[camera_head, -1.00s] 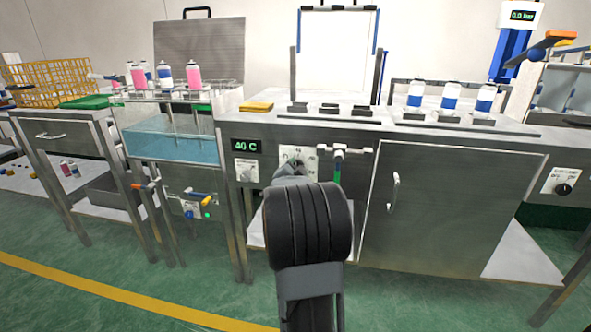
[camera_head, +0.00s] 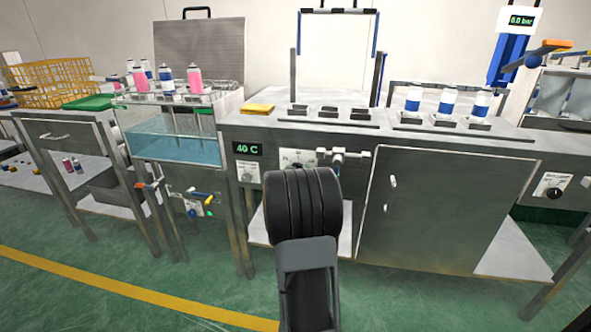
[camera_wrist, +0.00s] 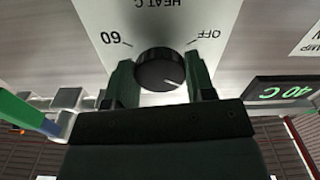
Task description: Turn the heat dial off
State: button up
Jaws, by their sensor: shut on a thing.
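The heat dial (camera_wrist: 160,69) is a round black knob on a white plate marked HEAT C, 60 and OFF. In the wrist view the lettering is upside down, and a small pale mark shows at the knob's lower right, away from the OFF tick at upper right. My gripper (camera_wrist: 161,82) is shut on the dial, one finger on each side. In the head view the dial's plate (camera_head: 289,157) shows just above my black arm link, which hides the dial and fingers. The green display (camera_head: 247,149) left of the plate reads 40 C.
Another small dial plate (camera_head: 248,173) sits below the display. A tap (camera_head: 338,156) stands right of the heat plate, close to my gripper. A cabinet door (camera_head: 440,215) is further right. White-and-blue cans (camera_head: 446,103) stand on the bench top. A water bath (camera_head: 175,140) is left.

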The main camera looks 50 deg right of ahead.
jog(key=n+p, duration=0.2)
jog(key=n, duration=0.4)
jog(key=n+p, duration=0.3)
jog(key=n, duration=0.2)
jog(key=shift+s+d+r+n, duration=0.1)
jog(key=shift+s+d+n, duration=0.1)
jog(key=shift+n, duration=0.2)
dwell(0.4)
jog(key=o, duration=0.7)
jog(key=shift+s+d, duration=0.1)
jog(key=shift+d, duration=0.05)
jog(key=shift+c, duration=0.2)
jog(key=shift+o, duration=1.3)
jog(key=shift+w+a, duration=0.2)
jog(key=p+v, duration=0.2)
jog(key=v, duration=1.2)
